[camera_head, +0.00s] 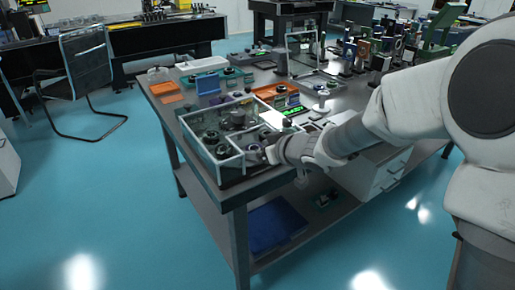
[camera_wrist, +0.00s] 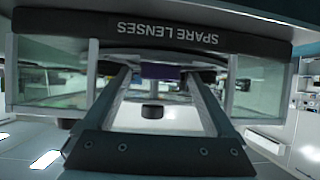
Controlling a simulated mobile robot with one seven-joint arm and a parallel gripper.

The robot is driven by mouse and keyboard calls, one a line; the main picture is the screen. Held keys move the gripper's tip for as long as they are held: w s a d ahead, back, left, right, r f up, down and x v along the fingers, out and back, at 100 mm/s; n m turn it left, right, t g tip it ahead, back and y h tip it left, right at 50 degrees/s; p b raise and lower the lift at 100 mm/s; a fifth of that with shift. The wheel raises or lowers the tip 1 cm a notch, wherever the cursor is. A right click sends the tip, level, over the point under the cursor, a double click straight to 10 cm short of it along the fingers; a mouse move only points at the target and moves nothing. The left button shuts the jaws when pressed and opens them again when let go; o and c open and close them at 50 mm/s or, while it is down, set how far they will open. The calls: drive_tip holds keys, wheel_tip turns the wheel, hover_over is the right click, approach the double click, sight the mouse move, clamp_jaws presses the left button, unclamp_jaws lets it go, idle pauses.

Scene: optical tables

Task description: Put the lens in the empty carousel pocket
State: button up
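In the head view my gripper (camera_head: 268,154) is at the front right corner of a clear-walled case (camera_head: 207,146) on the near end of the table. Round dark mounts sit inside the case, one of them (camera_head: 223,151) near its front. They are too small to tell which is the lens, the carousel or an empty pocket. In the wrist view the two fingers of my gripper (camera_wrist: 157,74) are spread apart. A small black round piece (camera_wrist: 152,111) shows between them, touching neither. A dark bar lettered SPARE LENSES (camera_wrist: 165,30) appears upside down across the top.
Clear panels (camera_wrist: 50,72) stand on both sides of the fingers in the wrist view. On the table, an orange tray (camera_head: 276,92), a teal tray (camera_head: 228,79) and a lit green display (camera_head: 293,111) lie behind the case. Optics crowd the far right.

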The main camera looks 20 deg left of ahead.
drive_tip(key=shift+r, duration=0.3)
drive_tip(key=s+d+r+m+t+h+p, duration=0.1)
drive_tip(key=s+d+r+m+h+p, duration=0.2)
drive_tip(key=d, duration=0.6)
drive_tip(key=s+d+r+m+t+h+p, duration=0.1)
drive_tip(key=s+d+r+h, duration=0.15)
drive_tip(key=d+r, duration=0.5)
drive_tip(key=s+d+r+m+t+h+p, duration=0.1)
drive_tip(key=s+d+r+m+h+p, duration=0.2)
drive_tip(key=d, duration=0.7)
drive_tip(key=s+d+m+g, duration=0.1)
drive_tip(key=s+d+g, duration=0.1)
drive_tip(key=s, duration=0.7)
drive_tip(key=s+d+f+m+g+h+b, duration=0.1)
drive_tip(key=s+d+m+g, duration=0.1)
drive_tip(key=s, duration=0.7)
drive_tip(key=shift+s+d+m+g, duration=0.2)
drive_tip(key=shift+d+m+g, duration=0.15)
drive_tip(key=shift+d, duration=0.2)
